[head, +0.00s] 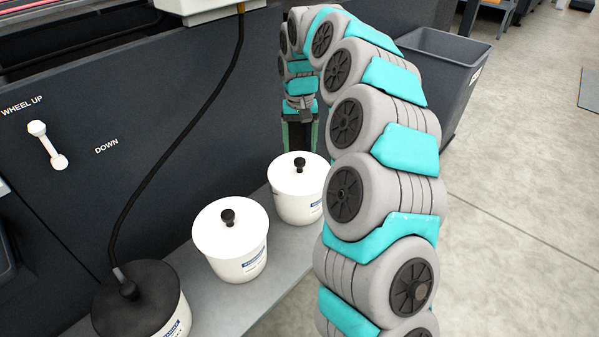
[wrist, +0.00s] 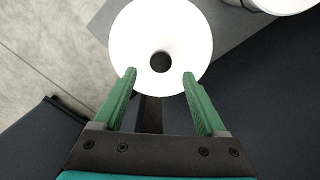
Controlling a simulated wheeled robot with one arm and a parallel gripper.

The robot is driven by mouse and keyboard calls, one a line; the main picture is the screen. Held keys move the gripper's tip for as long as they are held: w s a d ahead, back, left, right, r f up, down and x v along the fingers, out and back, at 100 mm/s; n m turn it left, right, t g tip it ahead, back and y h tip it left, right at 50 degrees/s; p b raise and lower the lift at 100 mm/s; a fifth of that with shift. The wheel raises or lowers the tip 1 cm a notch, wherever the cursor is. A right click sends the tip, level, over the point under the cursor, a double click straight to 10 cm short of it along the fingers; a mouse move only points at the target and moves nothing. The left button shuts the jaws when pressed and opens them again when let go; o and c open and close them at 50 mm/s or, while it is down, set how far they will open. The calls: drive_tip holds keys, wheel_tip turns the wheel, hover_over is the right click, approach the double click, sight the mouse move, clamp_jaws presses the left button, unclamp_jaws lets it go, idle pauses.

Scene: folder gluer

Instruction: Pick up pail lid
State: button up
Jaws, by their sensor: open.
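Two white pails with white lids and black knobs stand on a grey shelf (head: 205,300). The farther pail's lid (head: 289,166) has my gripper (head: 299,135) just behind and above it. In the wrist view that round white lid (wrist: 188,35) with its dark knob (wrist: 160,62) fills the top middle. My gripper also shows there (wrist: 160,78), its green fingers spread wide on either side below the knob, with nothing between them. The nearer pail's lid (head: 205,232) is on its pail. I cannot tell the exact height of the fingers above the lid.
A black-lidded pail (head: 155,300) with a hose stands at the front left. The dark machine panel (head: 140,130) with a white lever (head: 47,145) rises behind the shelf. A grey bin (head: 445,75) stands at the back right.

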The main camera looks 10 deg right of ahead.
sight(300, 160)
wheel_tip(300, 160, down, 6)
drive_tip(key=shift+s+r, duration=0.1)
drive_tip(key=shift+s, duration=0.05)
drive_tip(key=shift+c, duration=0.2)
clamp_jaws()
idle(0.5)
